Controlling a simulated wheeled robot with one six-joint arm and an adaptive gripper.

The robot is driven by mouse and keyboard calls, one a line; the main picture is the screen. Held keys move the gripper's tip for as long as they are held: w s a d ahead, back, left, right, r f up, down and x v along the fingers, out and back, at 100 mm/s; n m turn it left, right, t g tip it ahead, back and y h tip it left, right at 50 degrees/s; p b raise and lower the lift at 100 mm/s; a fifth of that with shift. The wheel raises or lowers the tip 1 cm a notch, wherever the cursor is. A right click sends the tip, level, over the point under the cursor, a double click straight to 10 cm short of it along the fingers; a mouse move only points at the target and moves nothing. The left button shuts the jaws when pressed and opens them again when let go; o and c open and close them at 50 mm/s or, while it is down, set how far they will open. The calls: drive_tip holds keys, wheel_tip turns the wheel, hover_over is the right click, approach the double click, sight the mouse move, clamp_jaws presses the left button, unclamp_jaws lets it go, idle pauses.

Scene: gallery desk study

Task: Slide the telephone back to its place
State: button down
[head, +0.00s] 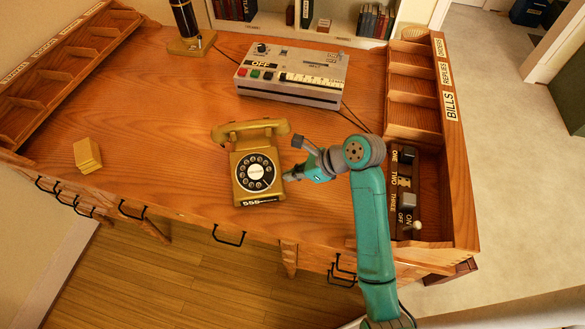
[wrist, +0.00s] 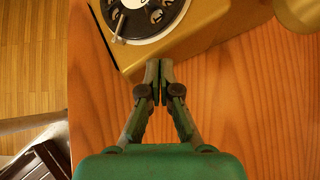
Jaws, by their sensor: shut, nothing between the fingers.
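The gold rotary telephone (head: 243,187) stands on the wooden desk, its handset (head: 250,129) across its back and a dark dial on its front. A "555" label shows on its front edge. In the wrist view, part of its body (wrist: 190,45) and dial show at the top. My gripper (head: 289,177) is at the telephone's right side, low by the desk top. Its fingers are together and empty in the wrist view (wrist: 159,68). The tips are at the body's side; I cannot tell whether they touch it.
A grey machine marked "OFF" (head: 292,75) stands behind the telephone, with cables on its right. A yellow block (head: 88,155) lies at left. Compartment racks line the left (head: 55,60) and right (head: 455,130) sides. A switch panel (head: 405,195) is at right.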

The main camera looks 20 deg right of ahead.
drive_tip(key=shift+a, duration=0.1)
drive_tip(key=w+a, duration=0.4)
drive_tip(key=a, duration=0.2)
drive_tip(key=w+a, duration=0.5)
drive_tip(key=a, duration=0.1)
drive_tip(key=w+a, duration=0.4)
drive_tip(key=a, duration=0.2)
drive_tip(key=shift+w, duration=0.3)
